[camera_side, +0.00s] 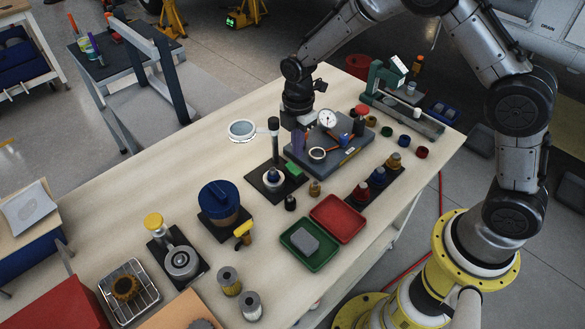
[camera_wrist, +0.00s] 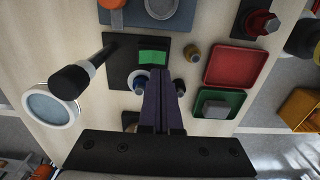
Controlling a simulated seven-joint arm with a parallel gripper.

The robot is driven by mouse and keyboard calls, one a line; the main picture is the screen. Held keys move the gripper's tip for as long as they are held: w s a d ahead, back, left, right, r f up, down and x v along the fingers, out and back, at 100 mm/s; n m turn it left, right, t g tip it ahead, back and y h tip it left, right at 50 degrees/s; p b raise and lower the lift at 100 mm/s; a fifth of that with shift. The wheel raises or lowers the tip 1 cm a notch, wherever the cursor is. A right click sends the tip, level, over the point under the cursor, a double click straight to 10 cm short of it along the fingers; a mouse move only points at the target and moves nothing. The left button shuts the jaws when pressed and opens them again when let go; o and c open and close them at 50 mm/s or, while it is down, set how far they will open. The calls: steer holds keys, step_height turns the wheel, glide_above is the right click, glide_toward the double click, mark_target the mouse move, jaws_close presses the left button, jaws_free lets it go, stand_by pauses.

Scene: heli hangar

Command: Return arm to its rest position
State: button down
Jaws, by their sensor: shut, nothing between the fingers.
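My gripper (camera_side: 298,147) hangs over the workbench (camera_side: 120,225) on my bent arm, above the area between the black pad and the grey plate. Its dark purple fingers also show in the wrist view (camera_wrist: 159,82). They are shut together with nothing between them. In the wrist view the fingers cover part of the black pad (camera_wrist: 117,75) and the small parts on it. A green block (camera_wrist: 153,57) lies on the pad just past the fingertips. I cannot tell the exact height of the fingertips above the bench.
A black-handled tool (camera_side: 273,140) stands upright near my gripper. The grey plate (camera_side: 345,155) carries a dial gauge (camera_side: 327,119). A green press (camera_side: 385,85) stands behind. Red (camera_side: 345,212) and green (camera_side: 294,261) trays lie in front. Bare bench shows at the left.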

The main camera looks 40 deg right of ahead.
steer(key=shift+r, duration=0.45)
steer(key=s+d+r+m+t, duration=0.2)
steer(key=s+r, duration=0.2)
steer(key=r, duration=0.7)
steer(key=s+d+r+m+t, duration=0.2)
steer(key=s+r+t, duration=0.15)
steer(key=r, duration=0.75)
steer(key=s+d+r+m, duration=0.25)
steer(key=s+m, duration=0.35)
steer(key=s, duration=0.7)
steer(key=s+f+m, duration=0.3)
steer(key=s+m, duration=0.4)
steer(key=m, duration=0.1)
steer(key=shift+a+f, duration=0.3)
steer(key=shift+f, duration=0.05)
steer(key=c, duration=1.5)
jaws_free()
steer(key=shift+c, duration=0.2)
